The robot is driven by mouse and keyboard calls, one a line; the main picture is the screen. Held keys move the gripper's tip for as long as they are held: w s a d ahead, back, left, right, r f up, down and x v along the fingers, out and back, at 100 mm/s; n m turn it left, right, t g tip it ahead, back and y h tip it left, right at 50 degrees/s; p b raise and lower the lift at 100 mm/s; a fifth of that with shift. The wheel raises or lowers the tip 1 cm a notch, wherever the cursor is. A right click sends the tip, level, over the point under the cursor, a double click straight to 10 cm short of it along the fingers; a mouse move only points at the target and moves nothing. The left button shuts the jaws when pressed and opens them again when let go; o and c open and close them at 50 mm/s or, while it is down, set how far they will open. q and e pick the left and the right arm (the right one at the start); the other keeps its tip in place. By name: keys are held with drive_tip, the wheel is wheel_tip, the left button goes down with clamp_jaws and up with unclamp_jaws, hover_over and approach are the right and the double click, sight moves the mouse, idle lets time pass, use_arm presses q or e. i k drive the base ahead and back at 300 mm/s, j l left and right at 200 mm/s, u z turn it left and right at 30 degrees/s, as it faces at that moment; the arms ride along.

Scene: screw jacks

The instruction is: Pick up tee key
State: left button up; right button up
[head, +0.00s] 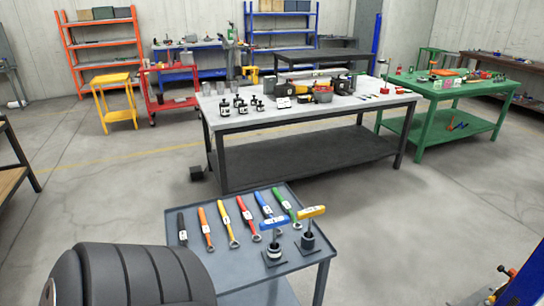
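Two tee keys stand upright on a small grey-blue cart (196,262) in the foreground. One tee key has a blue handle (275,222) and the other has a yellow-orange handle (306,212). Each stands in a dark round holder on a square plate: the left holder (273,254) and the right holder (308,241). Each handle carries a small white label, too small to read. Neither of my grippers is in view, and nothing is touching the tee keys.
Several coloured wrenches, such as the yellow one (225,222), lie left of the keys on the cart. A grey-topped workbench (240,116) with small jacks stands behind, a green table (448,115) to its right.

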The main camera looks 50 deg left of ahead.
sight(311, 212)
drive_tip(key=u, duration=1.4)
drive_tip(key=z, duration=1.05)
drive_tip(key=i+l+z, duration=0.1)
drive_tip(key=i, duration=0.3)
drive_tip(key=i+l+z, duration=0.1)
drive_tip(key=i+l, duration=0.15)
drive_tip(key=i, duration=0.2)
drive_tip(key=i+l+z, duration=0.15)
drive_tip(key=i, duration=0.3)
drive_tip(key=u, duration=2.35)
